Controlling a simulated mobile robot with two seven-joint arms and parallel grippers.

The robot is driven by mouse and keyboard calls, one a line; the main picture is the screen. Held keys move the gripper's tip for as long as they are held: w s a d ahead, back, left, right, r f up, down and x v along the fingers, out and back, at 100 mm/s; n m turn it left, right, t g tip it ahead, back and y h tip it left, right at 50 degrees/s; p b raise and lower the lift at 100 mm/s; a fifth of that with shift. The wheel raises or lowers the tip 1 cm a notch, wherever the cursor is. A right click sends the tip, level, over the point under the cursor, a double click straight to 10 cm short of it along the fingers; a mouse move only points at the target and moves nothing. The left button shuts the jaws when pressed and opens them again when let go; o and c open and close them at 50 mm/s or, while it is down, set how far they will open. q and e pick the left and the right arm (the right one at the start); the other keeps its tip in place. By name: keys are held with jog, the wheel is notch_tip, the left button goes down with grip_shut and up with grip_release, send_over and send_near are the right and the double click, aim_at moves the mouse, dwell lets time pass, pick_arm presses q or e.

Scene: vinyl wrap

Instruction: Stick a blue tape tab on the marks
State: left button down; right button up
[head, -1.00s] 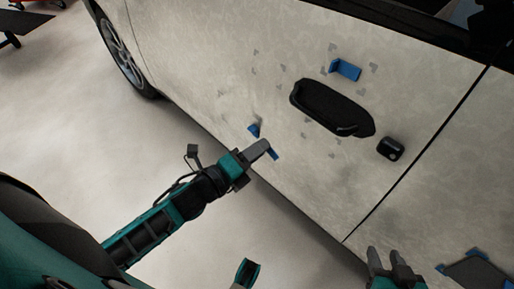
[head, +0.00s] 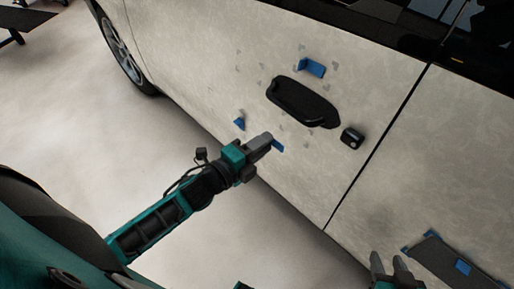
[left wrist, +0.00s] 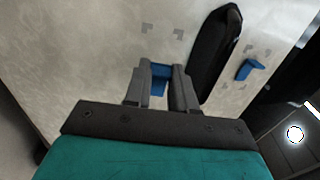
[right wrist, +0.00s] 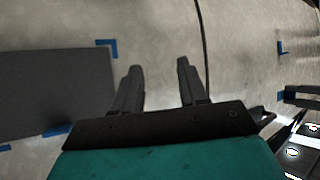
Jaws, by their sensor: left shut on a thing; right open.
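My left gripper (head: 268,142) is shut on a small blue tape tab (left wrist: 159,74), which also sticks out past the fingertips in the head view (head: 278,147). It is at the pale door, below the black handle (head: 303,102); contact with the door cannot be told. Grey corner marks (left wrist: 148,28) lie on the door around the handle. One blue tab (head: 312,68) is above the handle, partly standing off the surface. Another blue tab (head: 239,123) is on the door left of my left gripper. My right gripper (head: 391,267) is open and empty, low at the right.
A dark grey panel (right wrist: 55,90) with blue tape at its corners lies right of my right gripper in the head view (head: 440,256). A small black fitting (head: 352,138) sits right of the handle. A wheel (head: 118,45) is at upper left.

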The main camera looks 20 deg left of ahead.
aim_at(290, 126)
pick_arm(q)
jog(key=b+x, duration=0.1)
jog(key=x, duration=0.4)
jog(key=shift+w+d+b, duration=0.15)
jog(key=shift+w+b, duration=0.15)
jog(key=shift+b, duration=0.05)
pick_arm(e)
jog(key=shift+w+a, duration=0.45)
jog(key=shift+a, duration=0.2)
pick_arm(q)
jog(key=shift+w+f, duration=0.1)
pick_arm(e)
jog(key=shift+s+d+f, duration=0.1)
jog(key=shift+d+f, duration=0.05)
jog(key=shift+f, duration=0.15)
pick_arm(q)
jog(key=shift+w+d, duration=0.25)
jog(key=shift+w, duration=0.35)
pick_arm(e)
jog(key=shift+f, duration=0.1)
dwell(0.3)
dwell(0.4)
